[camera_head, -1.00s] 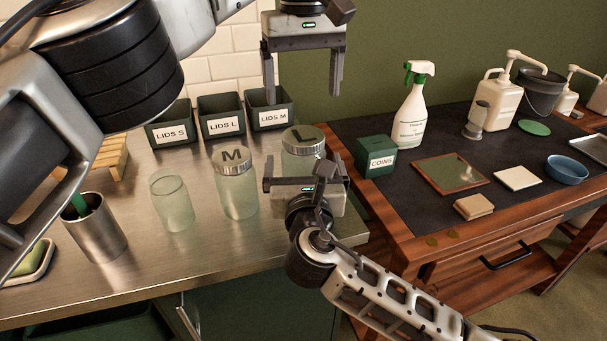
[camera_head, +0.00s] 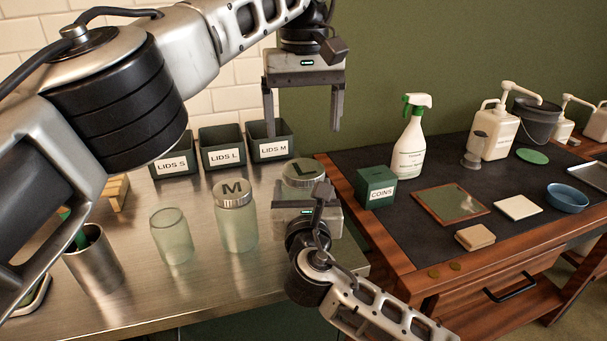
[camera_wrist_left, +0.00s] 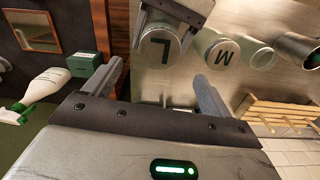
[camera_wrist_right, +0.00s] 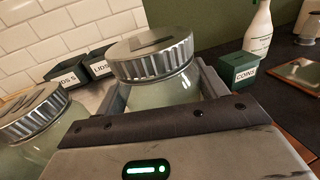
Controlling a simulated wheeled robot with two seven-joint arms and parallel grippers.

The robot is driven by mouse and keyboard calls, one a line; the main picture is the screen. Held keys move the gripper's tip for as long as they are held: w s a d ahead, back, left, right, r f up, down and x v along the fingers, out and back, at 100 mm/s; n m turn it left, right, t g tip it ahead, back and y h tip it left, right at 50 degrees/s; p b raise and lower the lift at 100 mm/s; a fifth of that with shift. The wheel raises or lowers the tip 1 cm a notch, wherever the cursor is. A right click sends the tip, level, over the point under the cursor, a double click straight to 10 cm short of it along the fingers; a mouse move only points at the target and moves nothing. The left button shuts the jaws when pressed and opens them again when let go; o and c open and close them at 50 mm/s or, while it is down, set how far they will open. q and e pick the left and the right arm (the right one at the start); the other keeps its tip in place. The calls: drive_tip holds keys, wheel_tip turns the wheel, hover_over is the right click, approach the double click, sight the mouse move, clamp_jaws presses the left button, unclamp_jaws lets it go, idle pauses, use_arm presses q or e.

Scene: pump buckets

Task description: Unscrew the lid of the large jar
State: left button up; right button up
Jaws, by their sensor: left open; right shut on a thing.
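The large jar is glass with a ridged silver lid marked L; the lid (camera_head: 304,172) is on the jar. In the right wrist view the lid (camera_wrist_right: 152,52) sits above the glass body (camera_wrist_right: 165,92). My right gripper (camera_wrist_right: 160,95) is shut on the jar's body below the lid, with one finger on each side. My left gripper (camera_head: 304,130) is open and empty, fingers pointing down, above and behind the lid in the head view. In the left wrist view the lid (camera_wrist_left: 158,48) lies beyond and between the open fingers (camera_wrist_left: 160,90).
The jar marked M (camera_head: 237,215) and an open jar (camera_head: 172,238) stand to the left. Bins for lids S (camera_head: 172,163), L (camera_head: 223,155) and M (camera_head: 270,149) stand behind. A coin box (camera_head: 376,188) and spray bottle (camera_head: 409,145) are on the right-hand table.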

sight(304, 169)
use_arm(q)
drive_tip(key=shift+m, duration=1.2)
drive_tip(key=shift+f+m, duration=0.15)
drive_tip(key=shift+m, duration=0.25)
drive_tip(key=shift+f, duration=0.25)
wheel_tip(304, 169, down, 7)
drive_tip(key=shift+f, duration=0.15)
drive_tip(key=c, duration=1)
drive_tip(key=n, duration=1.3)
drive_tip(key=shift+n, duration=0.3)
use_arm(e)
drive_tip(key=shift+f, duration=0.1)
use_arm(q)
drive_tip(key=n, duration=1.4)
drive_tip(key=shift+n, duration=0.3)
drive_tip(key=n, duration=0.7)
use_arm(e)
drive_tip(key=shift+d, duration=0.1)
use_arm(q)
drive_tip(key=n, duration=1.2)
drive_tip(key=shift+r+n, duration=0.2)
drive_tip(key=shift+n, duration=0.1)
drive_tip(key=n, duration=0.6)
